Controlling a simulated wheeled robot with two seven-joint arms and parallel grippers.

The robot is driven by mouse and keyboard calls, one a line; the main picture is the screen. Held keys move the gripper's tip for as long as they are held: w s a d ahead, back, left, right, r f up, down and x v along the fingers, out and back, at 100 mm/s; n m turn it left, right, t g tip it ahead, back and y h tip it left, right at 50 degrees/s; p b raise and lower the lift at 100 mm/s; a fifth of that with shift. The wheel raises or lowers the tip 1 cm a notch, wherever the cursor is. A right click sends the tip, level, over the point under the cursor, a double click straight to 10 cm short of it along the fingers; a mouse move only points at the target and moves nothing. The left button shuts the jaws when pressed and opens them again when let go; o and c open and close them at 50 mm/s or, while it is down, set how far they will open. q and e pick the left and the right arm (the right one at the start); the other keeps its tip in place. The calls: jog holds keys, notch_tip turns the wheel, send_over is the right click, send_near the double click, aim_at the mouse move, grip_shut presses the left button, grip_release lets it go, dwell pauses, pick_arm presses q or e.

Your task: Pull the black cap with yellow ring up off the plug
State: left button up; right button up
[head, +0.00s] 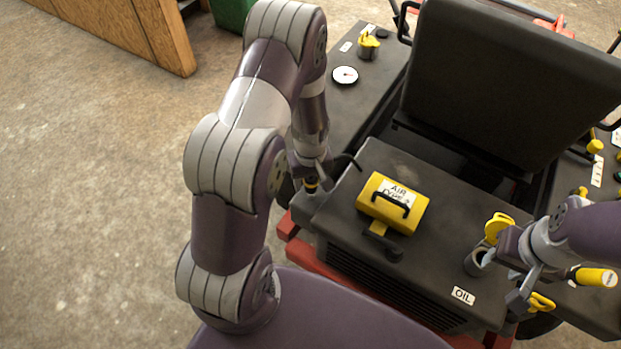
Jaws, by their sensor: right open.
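The black cap with yellow ring (310,185) is at the machine's near left corner, small and partly covered by my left gripper. My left gripper (309,176) points down right over the cap, its fingertips at or around it. Whether its fingers are closed on the cap is too small to tell. The plug under the cap cannot be made out. My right gripper (507,273) is open at the right, beside the dark oil filler neck (478,262), with nothing seen between its fingers.
A yellow air filter box (393,203) sits on the dark hood between my arms. A yellow cap (498,227) is by the oil neck, and an OIL label (463,296) is in front. The black seat (505,85) rises behind. A round gauge (345,75) is beyond my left gripper.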

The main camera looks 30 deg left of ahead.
pick_arm(q)
notch_tip(320, 180, up, 13)
jog(key=p, duration=0.1)
jog(key=shift+f, duration=0.15)
dwell(0.3)
